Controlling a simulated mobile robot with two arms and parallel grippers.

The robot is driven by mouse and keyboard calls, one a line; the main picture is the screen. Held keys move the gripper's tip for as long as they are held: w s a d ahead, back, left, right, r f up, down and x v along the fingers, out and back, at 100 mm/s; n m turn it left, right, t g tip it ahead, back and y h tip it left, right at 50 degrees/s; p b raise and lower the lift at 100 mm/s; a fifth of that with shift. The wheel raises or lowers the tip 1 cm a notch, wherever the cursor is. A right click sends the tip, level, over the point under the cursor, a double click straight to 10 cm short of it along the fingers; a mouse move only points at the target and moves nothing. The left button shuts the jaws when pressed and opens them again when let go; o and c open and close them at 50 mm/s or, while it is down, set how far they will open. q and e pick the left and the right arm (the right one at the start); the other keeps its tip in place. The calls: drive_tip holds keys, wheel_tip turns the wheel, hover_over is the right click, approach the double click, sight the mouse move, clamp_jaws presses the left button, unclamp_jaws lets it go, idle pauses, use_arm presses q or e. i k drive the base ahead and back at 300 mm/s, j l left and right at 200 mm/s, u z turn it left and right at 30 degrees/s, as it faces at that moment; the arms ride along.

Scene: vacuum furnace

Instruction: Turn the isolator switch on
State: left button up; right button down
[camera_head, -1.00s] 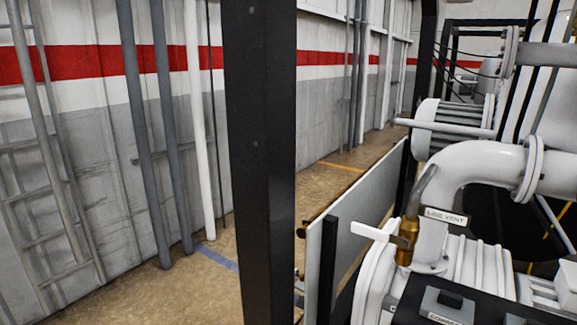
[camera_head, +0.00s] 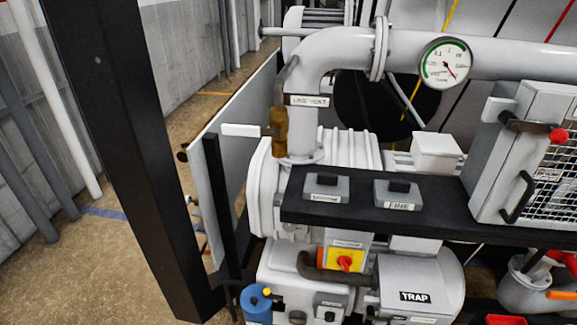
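A red rotary knob (camera_head: 345,263) on a yellow plate (camera_head: 333,255) sits on a grey box below the black shelf, near the bottom middle of the head view. It looks like the isolator switch. A small label is above the plate, too small to read. I cannot tell clearly which position the knob is in. A brown pipe elbow (camera_head: 308,268) is close to its left and lower edge. Neither of my grippers shows in the view.
A black shelf (camera_head: 440,212) with two small grey boxes juts out above the knob. A black post (camera_head: 120,150) stands at left. A white pipe labelled LINE VENT (camera_head: 345,50) and a gauge (camera_head: 444,64) are above. A caged grey box (camera_head: 530,160) is at right.

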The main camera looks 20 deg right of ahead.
sight(344, 261)
drive_tip(key=k+z, duration=0.1)
drive_tip(key=z, duration=0.95)
